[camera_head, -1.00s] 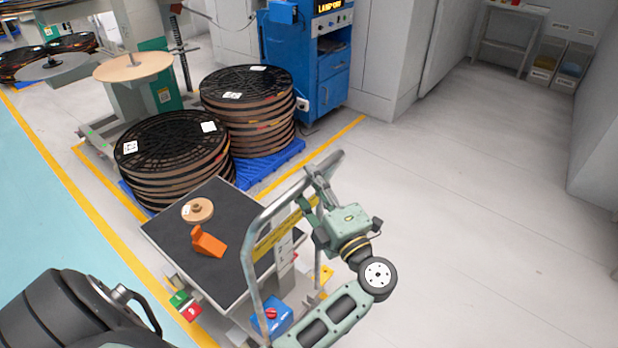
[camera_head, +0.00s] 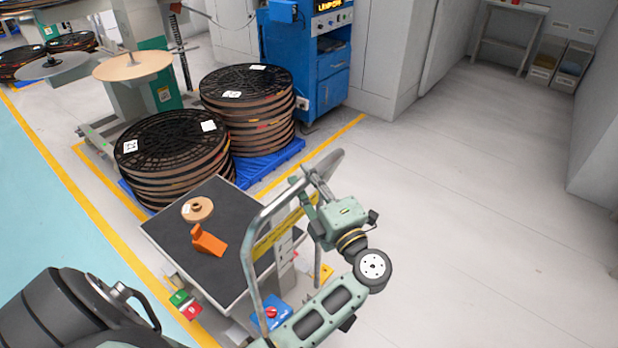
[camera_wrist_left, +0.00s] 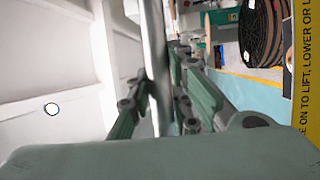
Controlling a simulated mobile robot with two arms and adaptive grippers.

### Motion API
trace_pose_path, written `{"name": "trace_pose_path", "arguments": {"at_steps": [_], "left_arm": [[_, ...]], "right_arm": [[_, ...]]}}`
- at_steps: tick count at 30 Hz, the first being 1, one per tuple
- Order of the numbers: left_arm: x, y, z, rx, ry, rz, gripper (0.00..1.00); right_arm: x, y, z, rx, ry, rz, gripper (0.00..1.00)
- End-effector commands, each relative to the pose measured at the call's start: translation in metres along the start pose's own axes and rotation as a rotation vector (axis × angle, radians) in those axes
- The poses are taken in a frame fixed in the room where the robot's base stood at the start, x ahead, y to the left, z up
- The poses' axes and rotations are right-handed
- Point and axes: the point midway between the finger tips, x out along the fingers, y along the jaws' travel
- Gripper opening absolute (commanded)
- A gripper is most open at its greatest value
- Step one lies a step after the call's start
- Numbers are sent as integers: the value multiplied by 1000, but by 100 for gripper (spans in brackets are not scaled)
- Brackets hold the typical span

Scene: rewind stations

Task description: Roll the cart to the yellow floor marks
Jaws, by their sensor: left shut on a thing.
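The cart (camera_head: 178,237) has a dark flat top and a grey tube handle (camera_head: 255,275) rising at its right side. My left gripper (camera_head: 312,190) is shut on the upper right part of the handle. In the left wrist view, the grey tube (camera_wrist_left: 155,60) runs between the fingers (camera_wrist_left: 160,105). Yellow floor lines run along the blue floor (camera_head: 75,190) and around the stacked reels (camera_head: 345,133). I cannot tell which lines are the marks for the cart. My right gripper is not in view.
A tan disc (camera_head: 197,209) and an orange wedge (camera_head: 209,241) lie on the cart top. Stacked black reels (camera_head: 175,160) stand on a blue pallet (camera_head: 262,165) just behind the cart. A blue cabinet (camera_head: 318,85) stands beyond. Open grey floor (camera_head: 480,220) lies to the right.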

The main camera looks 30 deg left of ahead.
Motion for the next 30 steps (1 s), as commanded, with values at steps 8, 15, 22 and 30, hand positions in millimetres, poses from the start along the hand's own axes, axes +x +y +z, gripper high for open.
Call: {"name": "trace_pose_path", "arguments": {"at_steps": [8,15,22,30], "left_arm": [[-1,-1,0,-2,0,-2,0],[-17,2,7,-4,-2,-5,0],[-16,2,7,-3,-3,-3,0],[-15,3,6,-2,-1,-1,38]], "right_arm": [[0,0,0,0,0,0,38],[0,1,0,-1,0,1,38],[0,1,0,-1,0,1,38],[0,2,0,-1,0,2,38]]}}
